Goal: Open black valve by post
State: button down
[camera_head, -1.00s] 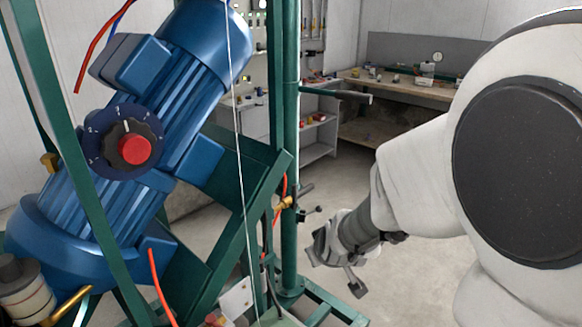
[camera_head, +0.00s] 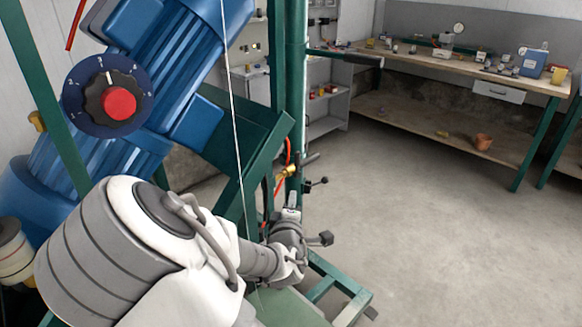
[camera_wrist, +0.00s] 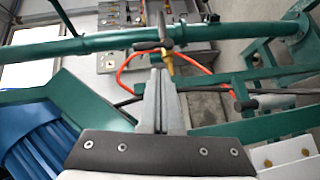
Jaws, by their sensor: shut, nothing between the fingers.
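Two valve handles sit beside the green post (camera_head: 289,90). I cannot tell for sure which is the black valve. My gripper (camera_head: 292,199) is shut and empty, pointing up, below both handles; its closed fingers (camera_wrist: 158,75) show no clear contact.
An orange hose (camera_wrist: 124,68) loops around the brass valve. A blue motor (camera_head: 190,70) with a red-centred dial (camera_head: 118,103) is on the left in the green frame. A thin white cord (camera_head: 236,130) hangs in front. The floor (camera_head: 420,230) to the right is clear.

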jog(key=shift+w+a+r+n+t+y, duration=0.1)
jog(key=shift+a+r+n+t+y, duration=0.3)
jog(key=shift+a+n, duration=0.3)
jog(key=shift+w+a+r+n+t+y, duration=0.1)
jog(key=shift+a+r+n+t+y, duration=0.3)
jog(key=shift+a+n, duration=0.3)
jog(key=b, duration=0.1)
send_near(297, 165)
jog(key=w+a+r, duration=0.2)
jog(key=w+a, duration=0.2)
jog(key=a, duration=0.1)
jog(key=shift+w+d+f, duration=0.15)
jog(key=shift+w+d, duration=1.35)
jog(key=shift+d, duration=0.15)
jog(key=shift+w+d+m, duration=0.15)
jog(key=shift+m, duration=0.15)
